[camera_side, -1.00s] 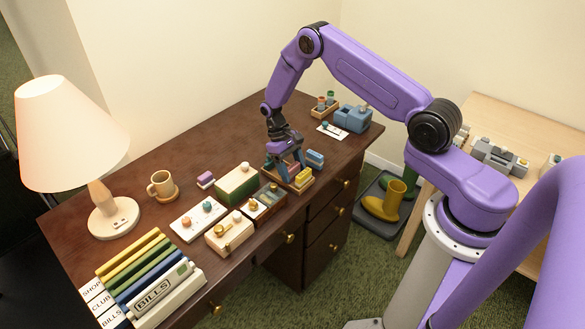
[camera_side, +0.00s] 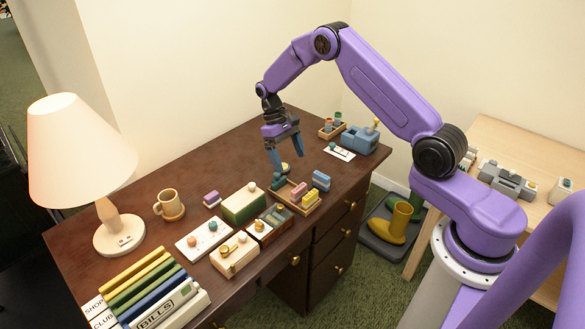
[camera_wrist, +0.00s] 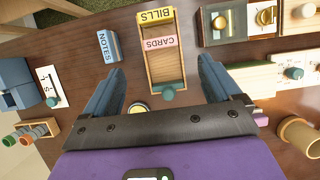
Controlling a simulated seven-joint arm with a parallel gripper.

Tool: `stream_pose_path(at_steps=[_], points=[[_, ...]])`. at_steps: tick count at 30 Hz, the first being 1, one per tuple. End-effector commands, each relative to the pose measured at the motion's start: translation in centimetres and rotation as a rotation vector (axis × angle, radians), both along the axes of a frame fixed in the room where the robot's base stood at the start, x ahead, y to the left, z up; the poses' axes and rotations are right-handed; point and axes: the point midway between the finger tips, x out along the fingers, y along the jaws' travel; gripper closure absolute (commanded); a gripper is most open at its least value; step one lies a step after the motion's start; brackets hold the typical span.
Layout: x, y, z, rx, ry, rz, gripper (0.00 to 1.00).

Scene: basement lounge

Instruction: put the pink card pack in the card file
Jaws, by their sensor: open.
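The pink card pack (camera_wrist: 160,43), lettered CARDS, stands inside the wooden card file (camera_wrist: 183,70), just behind a yellow BILLS pack (camera_wrist: 155,16). In the side view the pink pack (camera_side: 299,191) shows in the card file (camera_side: 283,201) near the desk's front edge. My gripper (camera_side: 286,155) is open and empty, above the desk on the wall side of the file. In the wrist view its fingers (camera_wrist: 160,70) are spread to either side of the file, apart from the pack.
A blue NOTES pack (camera_wrist: 109,46) stands beside the file. A yellow-topped round item (camera_wrist: 138,108) is under my gripper. A dark divided box (camera_side: 270,226), a green-and-cream box (camera_side: 243,206) and a blue-grey holder (camera_side: 345,139) stand nearby.

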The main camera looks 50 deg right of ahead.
Motion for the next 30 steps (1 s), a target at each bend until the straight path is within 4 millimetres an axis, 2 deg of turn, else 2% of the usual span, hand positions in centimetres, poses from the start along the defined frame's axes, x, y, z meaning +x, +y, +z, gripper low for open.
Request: stream_pose_path(at_steps=[8,11,14,17,23,30], points=[[0.2,0.3,1.0,0.0,-0.003,0.008,0.09],[0.0,1.5,2.1,0.0,-0.018,0.043,0.09],[-0.9,3.7,4.1,0.001,-0.044,0.111,0.09],[-2.5,6.4,6.5,0.004,-0.08,0.198,0.09],[-7.6,10.9,10.8,0.022,-0.146,0.374,0.09],[-15.5,14.1,14.6,0.061,-0.225,0.585,0.09]])
